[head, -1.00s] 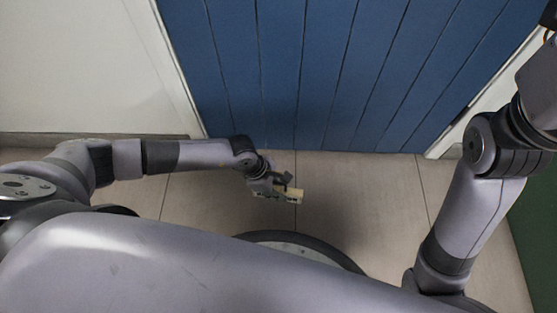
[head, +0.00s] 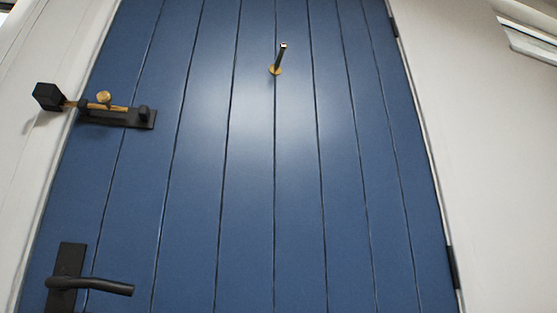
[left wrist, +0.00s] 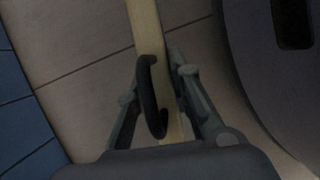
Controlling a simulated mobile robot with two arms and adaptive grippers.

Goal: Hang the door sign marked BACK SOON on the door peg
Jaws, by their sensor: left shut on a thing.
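In the left wrist view my left gripper (left wrist: 153,78) is shut on a pale wooden piece (left wrist: 146,28), seen nearly edge-on, that looks like the door sign. A black curved loop (left wrist: 152,98) stands across it between the fingers. No lettering shows, so I cannot read BACK SOON. Neither gripper is in the head view. My right gripper is out of sight.
The blue door (head: 250,180) is closed. A black and brass bolt (head: 118,112) is at its upper left and a black lever handle (head: 90,285) at its lower left. Hinges sit on the right edge. The floor (left wrist: 85,85) shows tiles below the gripper.

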